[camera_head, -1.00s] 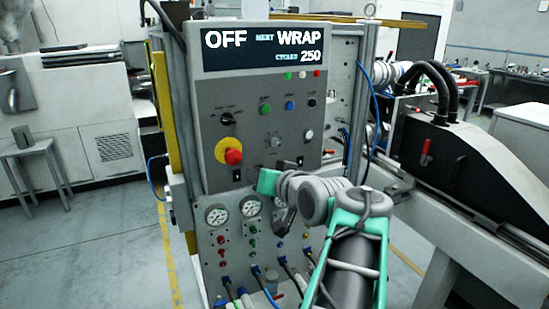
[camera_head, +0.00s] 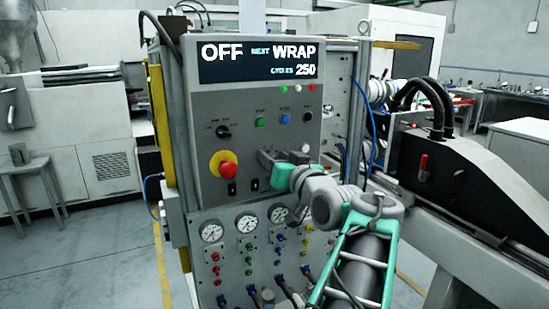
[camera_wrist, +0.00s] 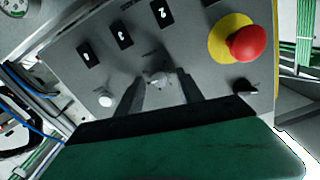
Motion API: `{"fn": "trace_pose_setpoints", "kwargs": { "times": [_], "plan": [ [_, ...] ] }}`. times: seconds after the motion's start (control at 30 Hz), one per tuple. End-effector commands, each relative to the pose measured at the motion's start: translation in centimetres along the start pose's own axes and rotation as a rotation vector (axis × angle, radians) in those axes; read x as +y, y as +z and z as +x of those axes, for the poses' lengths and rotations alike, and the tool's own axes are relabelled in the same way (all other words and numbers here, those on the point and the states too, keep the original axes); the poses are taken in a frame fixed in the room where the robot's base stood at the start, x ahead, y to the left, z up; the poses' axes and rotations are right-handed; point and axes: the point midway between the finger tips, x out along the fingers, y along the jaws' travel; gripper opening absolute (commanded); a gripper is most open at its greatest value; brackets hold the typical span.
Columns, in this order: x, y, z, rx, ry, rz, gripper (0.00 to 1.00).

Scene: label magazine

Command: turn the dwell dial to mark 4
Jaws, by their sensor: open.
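The control panel (camera_head: 200,140) is grey, with a display at its top reading OFF, NEXT WRAP, CYCLES 250. A small pale grey dial (camera_wrist: 158,80) on the panel shows in the wrist view between my fingertips; I take it for the dwell dial. Its marks and pointer are too faint to read. In the head view my gripper hides it. My gripper (camera_head: 267,158) is at the panel face, right of the red button. In the wrist view my gripper (camera_wrist: 161,76) is open, one finger on each side of the dial. I cannot tell whether they touch it.
A red mushroom button on a yellow disc (camera_head: 226,168) sits left of my gripper. A black selector knob (camera_head: 223,131) is above that button. Green, blue (camera_head: 285,119) and black buttons are above my gripper. Black switches (camera_wrist: 121,36) and a white button (camera_wrist: 105,100) are near the dial.

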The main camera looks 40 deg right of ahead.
Motion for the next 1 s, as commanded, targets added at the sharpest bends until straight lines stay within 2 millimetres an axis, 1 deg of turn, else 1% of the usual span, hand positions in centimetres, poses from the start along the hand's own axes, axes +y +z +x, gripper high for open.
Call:
{"fn": "trace_pose_setpoints", "kwargs": {
  "times": [0.1, 0.13, 0.6, 0.67, 1.0],
  "plan": [
    [0.02, 0.03, -0.02, 0.0, 0.0, 0.0, 0.44],
    [0.02, 0.03, -0.03, 0.0, 0.0, 0.0, 0.43],
    [0.02, 0.05, -0.05, -0.001, 0.0, 0.001, 0.04],
    [0.02, 0.05, -0.05, -0.001, 0.0, 0.001, 0.0],
    [0.03, 0.11, -0.05, -0.001, 0.0, -0.002, 0.0]
  ]
}}
